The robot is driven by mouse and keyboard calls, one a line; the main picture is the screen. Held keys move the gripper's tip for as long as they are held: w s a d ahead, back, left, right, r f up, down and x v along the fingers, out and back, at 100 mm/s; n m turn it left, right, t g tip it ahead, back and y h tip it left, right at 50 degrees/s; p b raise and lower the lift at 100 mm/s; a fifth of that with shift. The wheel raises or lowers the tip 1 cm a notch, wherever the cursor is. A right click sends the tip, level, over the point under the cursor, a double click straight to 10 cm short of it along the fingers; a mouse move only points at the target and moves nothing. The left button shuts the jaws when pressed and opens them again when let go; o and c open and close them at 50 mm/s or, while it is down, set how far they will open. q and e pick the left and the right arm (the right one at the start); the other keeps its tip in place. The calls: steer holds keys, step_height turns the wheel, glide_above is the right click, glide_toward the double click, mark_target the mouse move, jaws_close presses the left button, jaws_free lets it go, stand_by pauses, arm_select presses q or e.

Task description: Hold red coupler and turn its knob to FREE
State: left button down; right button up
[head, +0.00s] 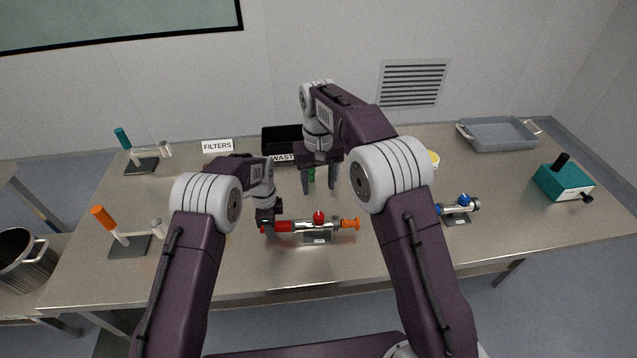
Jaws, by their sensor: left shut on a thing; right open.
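The red coupler (306,225) lies level on a small grey stand near the front middle of the table. It has a silver body, a red left part and an orange piece (349,224) at its right end. Its red knob (319,217) sits on top; its setting is too small to read. My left gripper (268,228) is shut on the red left end of the coupler. My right gripper (320,189) is open, fingers pointing down, behind and above the knob, apart from it.
A blue coupler (460,206) stands to the right, partly behind my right arm. A green item (311,175) shows by my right fingers. A black waste bin (281,137), grey tray (498,135) and teal box (563,183) stand farther back. Orange-handled (103,217) and teal-handled (122,138) stands are left.

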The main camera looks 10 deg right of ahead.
arm_select(q)
steer(key=c, duration=0.9)
jaws_free()
steer(key=shift+c, duration=0.2)
step_height(320, 180, up, 12)
